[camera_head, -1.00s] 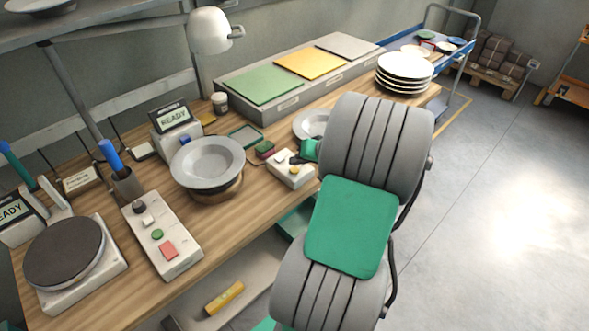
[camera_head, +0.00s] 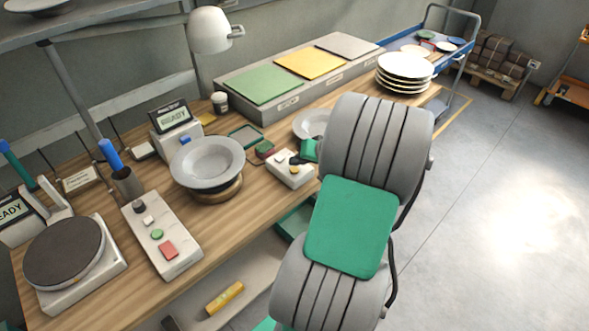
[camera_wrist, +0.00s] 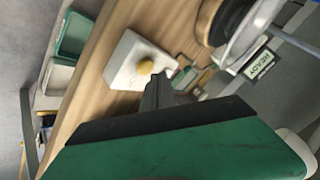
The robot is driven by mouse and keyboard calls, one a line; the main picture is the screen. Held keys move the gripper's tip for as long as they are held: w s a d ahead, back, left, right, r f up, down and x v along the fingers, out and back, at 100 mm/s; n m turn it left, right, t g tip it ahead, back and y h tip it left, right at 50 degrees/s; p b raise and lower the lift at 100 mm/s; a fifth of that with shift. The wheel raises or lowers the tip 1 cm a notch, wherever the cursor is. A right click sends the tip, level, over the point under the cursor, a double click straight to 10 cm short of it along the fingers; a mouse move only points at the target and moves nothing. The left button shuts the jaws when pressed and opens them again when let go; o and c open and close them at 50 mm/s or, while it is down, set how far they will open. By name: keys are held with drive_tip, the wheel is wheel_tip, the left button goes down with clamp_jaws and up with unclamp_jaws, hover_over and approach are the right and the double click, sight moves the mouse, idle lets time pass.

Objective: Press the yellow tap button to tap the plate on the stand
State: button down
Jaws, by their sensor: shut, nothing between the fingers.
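The yellow tap button (camera_wrist: 146,66) sits on a small white box (camera_wrist: 125,63) in the wrist view. The box (camera_head: 285,174) stands near the table's front edge in the head view, right of the plate. My gripper (camera_head: 298,160) is shut and empty, its dark fingertips right over the box. In the wrist view the fingertips (camera_wrist: 158,84) appear just beside the button; I cannot tell whether they touch it. The grey plate (camera_head: 207,160) rests on a round wooden stand (camera_head: 219,192). A display (camera_head: 173,117) behind it reads READY.
A box with red and green buttons (camera_head: 160,234) and a dark turntable (camera_head: 65,251) stand at left. Another plate (camera_head: 311,122) lies behind my gripper. Stacked plates (camera_head: 404,72) and a long block with coloured pads (camera_head: 310,66) stand at the back.

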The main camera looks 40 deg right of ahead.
sight(297, 171)
drive_tip(key=shift+f, duration=0.35)
drive_tip(key=shift+f+b, duration=0.5)
drive_tip(key=shift+b, duration=0.05)
idle(0.4)
drive_tip(key=shift+r+p, duration=0.65)
drive_tip(key=shift+r, duration=0.25)
wheel_tip(297, 171, up, 5)
drive_tip(key=p, duration=0.3)
drive_tip(key=shift+r+p, duration=0.1)
drive_tip(key=shift+p, duration=0.25)
idle(0.4)
